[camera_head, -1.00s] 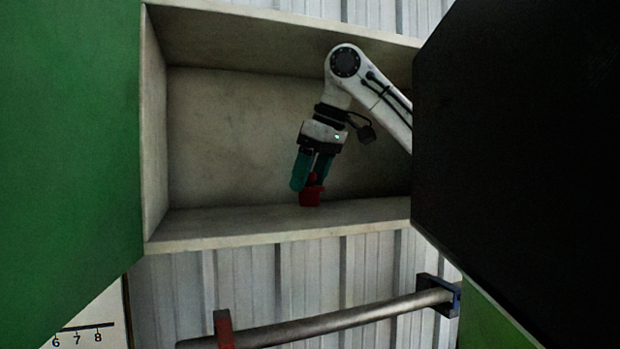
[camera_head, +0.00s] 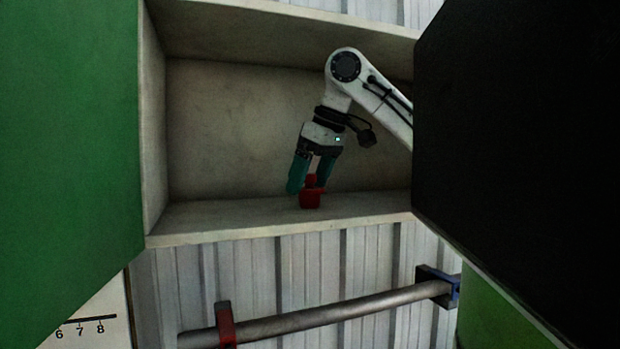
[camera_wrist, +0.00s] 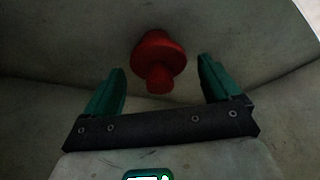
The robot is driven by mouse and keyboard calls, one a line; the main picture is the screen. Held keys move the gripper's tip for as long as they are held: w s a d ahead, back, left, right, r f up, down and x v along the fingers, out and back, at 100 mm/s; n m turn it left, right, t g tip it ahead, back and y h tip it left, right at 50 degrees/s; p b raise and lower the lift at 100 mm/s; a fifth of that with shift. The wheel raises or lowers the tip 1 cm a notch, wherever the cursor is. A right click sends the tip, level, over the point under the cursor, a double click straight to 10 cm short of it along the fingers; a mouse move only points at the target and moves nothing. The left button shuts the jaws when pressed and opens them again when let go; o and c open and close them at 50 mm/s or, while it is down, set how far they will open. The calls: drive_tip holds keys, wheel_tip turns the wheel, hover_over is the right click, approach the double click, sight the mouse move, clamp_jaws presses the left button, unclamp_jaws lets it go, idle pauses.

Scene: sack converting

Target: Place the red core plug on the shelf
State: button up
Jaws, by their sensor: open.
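The red core plug (camera_head: 310,198) stands on the bottom board of the pale shelf (camera_head: 240,222), with its narrow knob up. My gripper (camera_head: 311,190) is inside the shelf above the plug, pointing down and slightly tilted. Its teal fingers are spread, one on each side of the knob. In the wrist view the plug (camera_wrist: 158,58) lies between and beyond the open fingertips of my gripper (camera_wrist: 161,65), with a visible gap on both sides. No finger appears to touch it there.
A green panel (camera_head: 65,130) borders the shelf on the left. A large black surface (camera_head: 520,150) hides its right end. A metal bar (camera_head: 330,315) in red and blue brackets runs below. The shelf floor left of the plug is clear.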

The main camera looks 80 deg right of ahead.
drive_tip(key=shift+r, duration=0.25)
drive_tip(key=shift+s+a+r+b, duration=0.1)
drive_tip(key=shift+b, duration=0.2)
drive_tip(key=s+a+b, duration=0.1)
drive_tip(key=s, duration=0.2)
drive_tip(key=s+a+b, duration=0.1)
drive_tip(key=s+a, duration=0.1)
drive_tip(key=s, duration=0.2)
drive_tip(key=s+a+b, duration=0.1)
drive_tip(key=s+a, duration=0.1)
drive_tip(key=s, duration=0.2)
drive_tip(key=shift+s+a+r, duration=0.1)
drive_tip(key=shift+r, duration=0.25)
drive_tip(key=shift+f, duration=0.1)
